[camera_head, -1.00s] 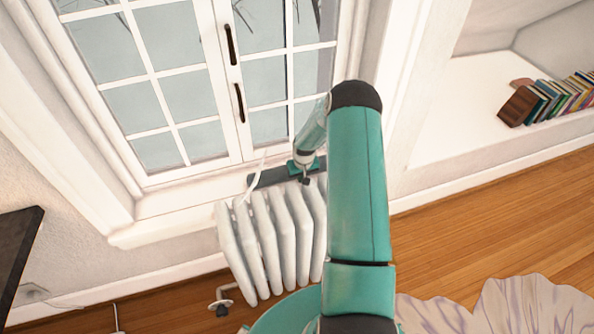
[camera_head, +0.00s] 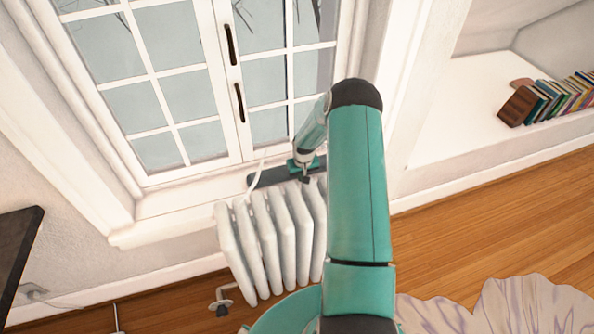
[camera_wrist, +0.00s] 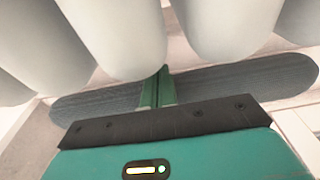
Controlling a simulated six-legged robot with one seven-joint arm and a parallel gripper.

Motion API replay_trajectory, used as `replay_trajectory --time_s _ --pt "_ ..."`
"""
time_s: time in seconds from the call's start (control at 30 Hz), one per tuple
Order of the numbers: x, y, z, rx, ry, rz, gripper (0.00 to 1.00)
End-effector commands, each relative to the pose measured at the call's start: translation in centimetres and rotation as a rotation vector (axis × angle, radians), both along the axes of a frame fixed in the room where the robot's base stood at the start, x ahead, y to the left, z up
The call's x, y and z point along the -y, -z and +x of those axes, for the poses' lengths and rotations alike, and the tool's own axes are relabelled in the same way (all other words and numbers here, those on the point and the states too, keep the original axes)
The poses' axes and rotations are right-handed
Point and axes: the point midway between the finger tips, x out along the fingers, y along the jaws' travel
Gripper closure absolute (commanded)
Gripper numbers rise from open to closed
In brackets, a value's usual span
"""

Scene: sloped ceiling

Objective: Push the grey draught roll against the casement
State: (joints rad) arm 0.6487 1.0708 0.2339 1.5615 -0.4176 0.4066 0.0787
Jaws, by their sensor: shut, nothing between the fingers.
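The grey draught roll (camera_head: 267,177) lies along the window sill at the foot of the casement (camera_head: 203,93), behind the radiator. Its right part is hidden by my arm in the head view. In the wrist view the roll (camera_wrist: 100,105) runs across the picture, with its middle covered by my fingers. My gripper (camera_head: 306,176) is shut and empty, at the roll on its room side. Its green fingers (camera_wrist: 161,80) are together in front of the roll. I cannot tell for sure whether they touch it, or whether the roll touches the casement.
A white ribbed radiator (camera_head: 270,240) stands just in front of the sill, close to my gripper; its columns (camera_wrist: 115,35) fill the top of the wrist view. A thin white cord (camera_head: 252,185) hangs near the roll's left end. Books (camera_head: 545,100) stand in the niche at right.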

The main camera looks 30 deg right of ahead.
Motion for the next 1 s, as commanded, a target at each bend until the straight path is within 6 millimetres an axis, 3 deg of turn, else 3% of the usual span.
replay_trajectory --time_s 0.43,1.0 --pt "-0.1 -1.9 -0.8 0.002 0.001 -0.001 1.0" --pt "-0.1 -8.0 -0.8 0.002 0.0 -0.001 1.0"
